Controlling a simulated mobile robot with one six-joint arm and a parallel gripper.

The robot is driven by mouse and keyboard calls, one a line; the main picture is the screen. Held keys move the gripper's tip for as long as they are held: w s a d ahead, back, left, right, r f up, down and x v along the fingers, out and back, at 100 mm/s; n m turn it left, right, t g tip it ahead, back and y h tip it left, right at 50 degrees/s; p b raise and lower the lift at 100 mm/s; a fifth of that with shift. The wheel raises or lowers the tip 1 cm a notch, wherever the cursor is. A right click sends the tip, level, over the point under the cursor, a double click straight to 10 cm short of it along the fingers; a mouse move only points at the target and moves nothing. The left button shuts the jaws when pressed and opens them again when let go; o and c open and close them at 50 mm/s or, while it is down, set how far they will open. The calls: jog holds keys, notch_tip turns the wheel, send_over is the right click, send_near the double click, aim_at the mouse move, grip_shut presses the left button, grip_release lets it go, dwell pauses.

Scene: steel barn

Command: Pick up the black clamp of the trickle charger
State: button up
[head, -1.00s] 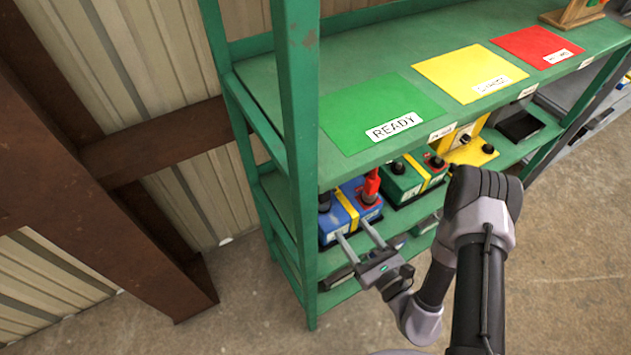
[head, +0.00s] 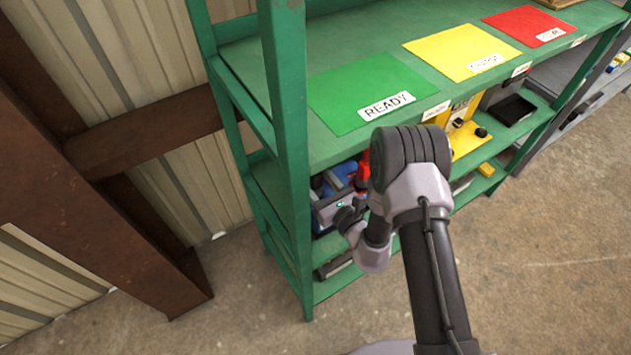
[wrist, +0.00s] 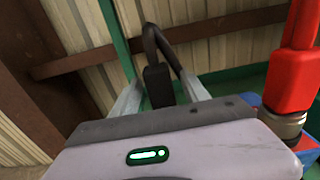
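The black clamp (wrist: 158,88) stands upright between the two fingers of my gripper (wrist: 161,74) in the wrist view, with a thick black cable looping from its top. The fingers lie either side of it and look apart from it, so the gripper appears open. In the head view my gripper (head: 328,192) reaches onto the shelf below the top board, and my arm hides much of it. The red clamp (wrist: 297,60) sits on a metal post of the blue battery (wrist: 308,152), right of my gripper. It also shows in the head view (head: 363,168).
A green shelf post (head: 289,150) stands close left of my gripper. The top board (head: 320,148) with green, yellow and red mats lies above it. A yellow unit (head: 468,140) and a black tray (head: 511,110) stand farther right.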

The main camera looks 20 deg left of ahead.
grip_shut()
